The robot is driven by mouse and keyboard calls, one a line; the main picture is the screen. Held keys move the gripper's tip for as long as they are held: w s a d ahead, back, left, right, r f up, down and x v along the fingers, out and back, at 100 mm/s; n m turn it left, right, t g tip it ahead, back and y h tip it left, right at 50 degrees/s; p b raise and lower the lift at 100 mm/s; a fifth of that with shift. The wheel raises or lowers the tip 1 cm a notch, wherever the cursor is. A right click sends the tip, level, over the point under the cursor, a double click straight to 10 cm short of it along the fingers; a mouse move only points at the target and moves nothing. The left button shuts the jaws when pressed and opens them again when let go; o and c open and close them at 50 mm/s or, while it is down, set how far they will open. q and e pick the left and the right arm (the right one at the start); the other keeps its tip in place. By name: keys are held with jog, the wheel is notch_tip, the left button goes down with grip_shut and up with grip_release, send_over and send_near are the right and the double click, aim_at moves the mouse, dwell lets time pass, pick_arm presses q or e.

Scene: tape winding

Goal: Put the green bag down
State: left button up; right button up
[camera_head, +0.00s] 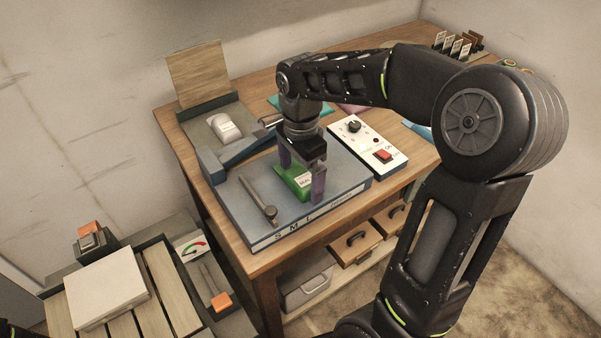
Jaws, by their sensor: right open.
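The green bag (291,181), with a white label on it, rests on the blue-grey machine plate (240,206) marked S M L along its front edge. My right gripper (302,184) points down over the bag, its purple fingers apart on either side of it. The wrist hides part of the bag's back. Whether the fingers touch the bag is not clear. My left gripper does not show.
A metal lever (259,201) lies on the plate left of the bag. A white control box (367,146) with a knob and red button stands to the right. A wooden board (198,74) rises at the back left. A slatted bench (160,290) with a white block stands at the lower left.

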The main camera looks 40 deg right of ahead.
aim_at(300, 178)
jog(key=shift+r, duration=0.1)
jog(key=shift+r+p, duration=0.25)
jog(key=shift+p, duration=0.05)
notch_tip(300, 178, up, 12)
jog(key=p, duration=0.1)
dwell(0.9)
